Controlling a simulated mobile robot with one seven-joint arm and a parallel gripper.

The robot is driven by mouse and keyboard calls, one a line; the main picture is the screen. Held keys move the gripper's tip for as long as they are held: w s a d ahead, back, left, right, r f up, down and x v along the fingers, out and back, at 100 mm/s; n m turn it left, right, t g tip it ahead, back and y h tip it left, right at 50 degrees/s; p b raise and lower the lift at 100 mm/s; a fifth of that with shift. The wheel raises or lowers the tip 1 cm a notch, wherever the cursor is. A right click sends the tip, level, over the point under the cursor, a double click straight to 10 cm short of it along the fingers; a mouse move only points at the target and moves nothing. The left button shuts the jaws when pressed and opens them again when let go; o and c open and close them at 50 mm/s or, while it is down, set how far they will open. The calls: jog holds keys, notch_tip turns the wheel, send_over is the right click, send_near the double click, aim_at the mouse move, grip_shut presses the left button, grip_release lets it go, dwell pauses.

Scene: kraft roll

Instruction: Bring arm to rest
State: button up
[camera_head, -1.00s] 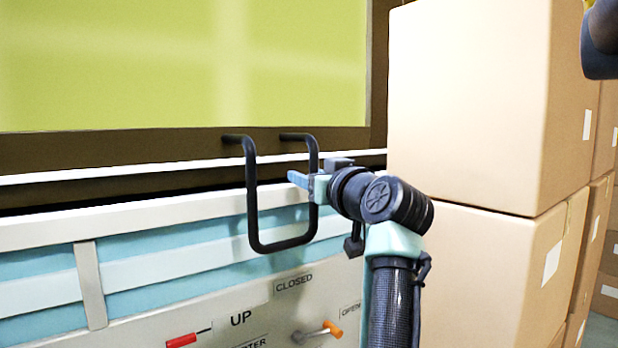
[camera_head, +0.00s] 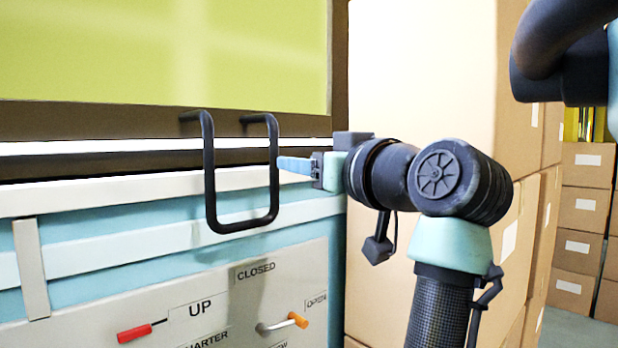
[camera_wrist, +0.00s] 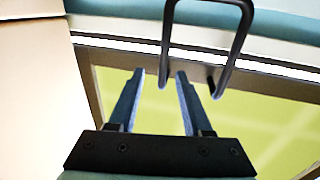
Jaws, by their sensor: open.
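My gripper (camera_head: 284,165) is at the end of my arm, to the right of a black U-shaped handle (camera_head: 210,190) in the head view. The handle (camera_wrist: 243,40) also shows there, just beyond the fingertips.
The handle is on a brown-framed yellow-green panel (camera_head: 160,55). Below is a pale blue and white front with a red lever (camera_head: 134,333) and an orange-tipped lever (camera_head: 298,320). Stacked cardboard boxes (camera_head: 420,70) stand close behind my arm; more boxes (camera_head: 585,210) are further right.

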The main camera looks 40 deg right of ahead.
jog(key=shift+s+a, duration=0.1)
jog(key=shift+s, duration=0.25)
dwell(0.3)
jog(key=a+t, duration=0.5)
jog(key=a, duration=1.4)
jog(key=s+a+r+n+t+y, duration=0.1)
jog(key=s+a+t, duration=0.1)
jog(key=s+a, duration=0.3)
jog(key=s+a+r+n+t+y, duration=0.1)
jog(key=s+a+r+t+y, duration=0.1)
jog(key=s+a, duration=0.4)
jog(key=shift+a+r+t, duration=0.3)
jog(key=shift+a, duration=0.85)
jog(key=shift+d, duration=0.15)
